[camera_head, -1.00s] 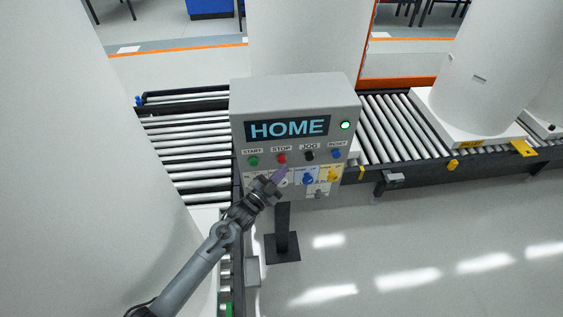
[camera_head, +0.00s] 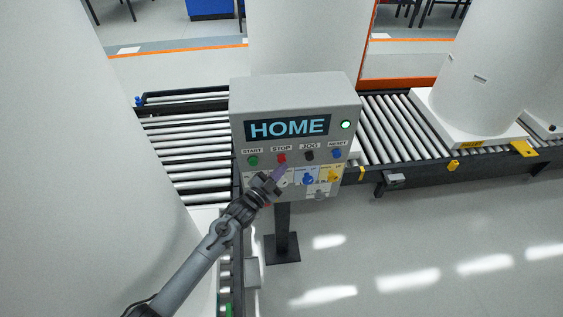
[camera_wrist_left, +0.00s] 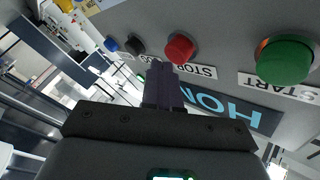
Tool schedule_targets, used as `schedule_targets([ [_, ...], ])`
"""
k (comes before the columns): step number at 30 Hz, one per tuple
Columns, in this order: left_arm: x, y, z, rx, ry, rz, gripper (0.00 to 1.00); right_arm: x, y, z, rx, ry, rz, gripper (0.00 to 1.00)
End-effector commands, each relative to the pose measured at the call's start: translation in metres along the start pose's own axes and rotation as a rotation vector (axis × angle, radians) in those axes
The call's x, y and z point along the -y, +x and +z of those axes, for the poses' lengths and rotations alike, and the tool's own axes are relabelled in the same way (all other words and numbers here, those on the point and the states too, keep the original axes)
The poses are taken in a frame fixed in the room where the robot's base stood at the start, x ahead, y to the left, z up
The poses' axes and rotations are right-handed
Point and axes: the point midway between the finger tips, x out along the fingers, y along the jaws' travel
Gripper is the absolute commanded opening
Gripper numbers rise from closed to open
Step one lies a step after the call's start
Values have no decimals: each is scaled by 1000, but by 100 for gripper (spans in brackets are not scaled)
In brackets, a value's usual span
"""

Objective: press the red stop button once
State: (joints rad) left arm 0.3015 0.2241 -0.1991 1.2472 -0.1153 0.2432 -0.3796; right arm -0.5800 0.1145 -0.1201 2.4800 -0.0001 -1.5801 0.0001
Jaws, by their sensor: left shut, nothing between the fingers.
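The red stop button (camera_head: 281,159) is on the front of a grey control box (camera_head: 295,92), under a STOP label. The box's display reads HOME and a green lamp is lit beside it. My left gripper (camera_head: 279,172) is shut and empty, with its fingertips just below the red button. In the left wrist view the red button (camera_wrist_left: 180,48) stands right by the tips of the shut fingers (camera_wrist_left: 162,72). I cannot tell whether they touch it. My right gripper is not in view.
A green start button (camera_head: 252,161) is left of the red one. A black jog button (camera_head: 309,155) and a blue reset button (camera_head: 336,154) are to its right. Blue (camera_head: 308,179) and yellow (camera_head: 333,175) knobs sit below. Roller conveyors (camera_head: 400,125) run behind the box.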

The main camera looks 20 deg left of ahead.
Motion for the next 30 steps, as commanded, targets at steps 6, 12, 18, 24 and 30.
schedule_targets([
  [6,1,2,2,0,0,0,0,0,2,1,0,-2,2,43],
  [12,2,4,3,0,0,0,0,-2,4,2,1,-8,6,43],
  [18,4,5,4,0,0,0,0,-2,6,2,1,-9,7,43],
  [24,4,6,4,0,0,0,0,-2,6,2,1,-9,7,43],
  [30,3,3,2,1,0,0,0,-1,3,1,1,-5,4,43],
])
